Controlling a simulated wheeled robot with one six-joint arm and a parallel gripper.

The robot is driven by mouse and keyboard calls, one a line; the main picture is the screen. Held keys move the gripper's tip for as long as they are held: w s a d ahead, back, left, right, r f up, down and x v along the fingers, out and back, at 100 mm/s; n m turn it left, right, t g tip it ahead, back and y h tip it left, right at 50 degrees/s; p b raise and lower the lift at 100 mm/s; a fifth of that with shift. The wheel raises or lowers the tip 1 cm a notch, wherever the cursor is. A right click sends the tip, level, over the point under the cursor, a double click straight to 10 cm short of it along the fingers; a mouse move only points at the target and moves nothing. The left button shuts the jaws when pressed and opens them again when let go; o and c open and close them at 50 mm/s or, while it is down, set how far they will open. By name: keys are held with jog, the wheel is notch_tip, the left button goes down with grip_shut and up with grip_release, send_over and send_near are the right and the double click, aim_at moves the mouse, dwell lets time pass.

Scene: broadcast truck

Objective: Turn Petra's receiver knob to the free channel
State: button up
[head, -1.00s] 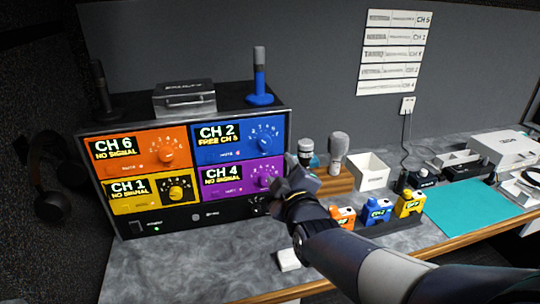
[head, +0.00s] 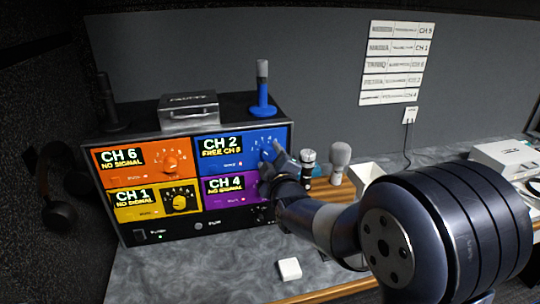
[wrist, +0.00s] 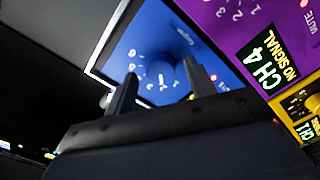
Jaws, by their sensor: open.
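Orange (head: 130,160), yellow (head: 140,202) and purple (head: 222,188) panels adjoin; the orange and yellow show NO SIGNAL. A blue antenna (head: 262,90) and metal box (head: 188,110) stand on top. Microphones (head: 340,160) stand to the right. A white block (head: 289,269) lies on the counter.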

jog(key=shift+w+a, duration=0.1)
jog(key=shift+w, duration=0.2)
jog(key=c, duration=1)
jog(key=shift+o, duration=0.2)
